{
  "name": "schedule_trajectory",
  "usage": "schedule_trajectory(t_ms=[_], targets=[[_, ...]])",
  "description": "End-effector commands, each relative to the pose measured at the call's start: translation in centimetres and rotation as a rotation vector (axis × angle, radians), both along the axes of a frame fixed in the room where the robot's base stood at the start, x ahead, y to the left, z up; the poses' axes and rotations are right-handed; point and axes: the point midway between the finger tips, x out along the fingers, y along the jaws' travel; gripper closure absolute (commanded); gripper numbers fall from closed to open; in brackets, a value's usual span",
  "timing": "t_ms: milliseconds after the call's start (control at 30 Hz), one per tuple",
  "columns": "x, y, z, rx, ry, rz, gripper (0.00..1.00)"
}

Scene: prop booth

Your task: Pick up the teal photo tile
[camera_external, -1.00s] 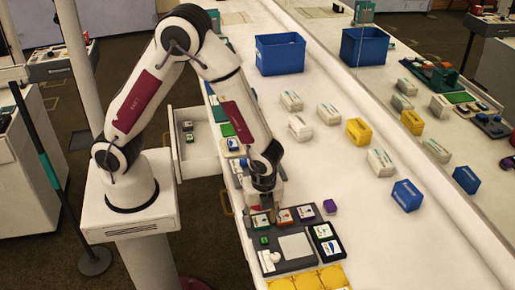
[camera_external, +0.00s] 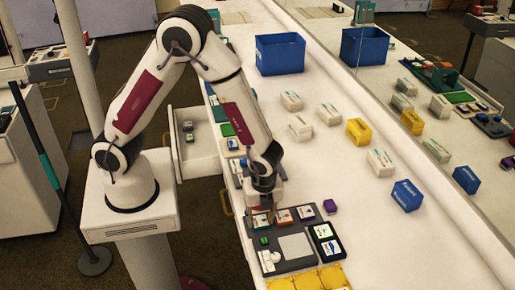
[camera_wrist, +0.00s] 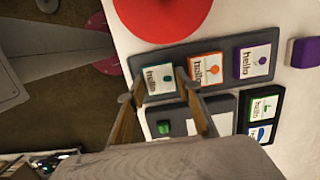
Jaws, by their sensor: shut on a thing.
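The teal photo tile (camera_wrist: 158,79), a white face with "hello" print and a teal edge, is at the left end of a dark grey rack (camera_wrist: 216,52). It also shows in the external view (camera_external: 261,219). My gripper (camera_wrist: 155,88) has one finger on each side of this tile and is shut on it. In the external view my gripper (camera_external: 263,203) is low over the rack's left end. The tile looks level with its neighbours; I cannot tell whether it is raised.
An orange tile (camera_wrist: 206,68) and a purple tile (camera_wrist: 253,61) share the rack. A purple cube (camera_wrist: 305,53) stands to the right. A black tray (camera_external: 328,242) holds two tiles. A grey panel (camera_external: 294,247) and yellow pieces (camera_external: 310,280) lie in front. A blue bin (camera_external: 280,54) stands farther back.

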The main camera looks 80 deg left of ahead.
Motion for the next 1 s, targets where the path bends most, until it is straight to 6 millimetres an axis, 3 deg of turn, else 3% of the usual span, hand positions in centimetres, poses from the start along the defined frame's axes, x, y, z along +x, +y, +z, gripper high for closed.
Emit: schedule_trajectory(t_ms=[367, 1000], targets=[[0.1, 0.0, 1.1, -0.001, -0.002, 0.001, 0.86], [0.1, 0.0, 8.3, -0.002, -0.003, 0.001, 0.86]])
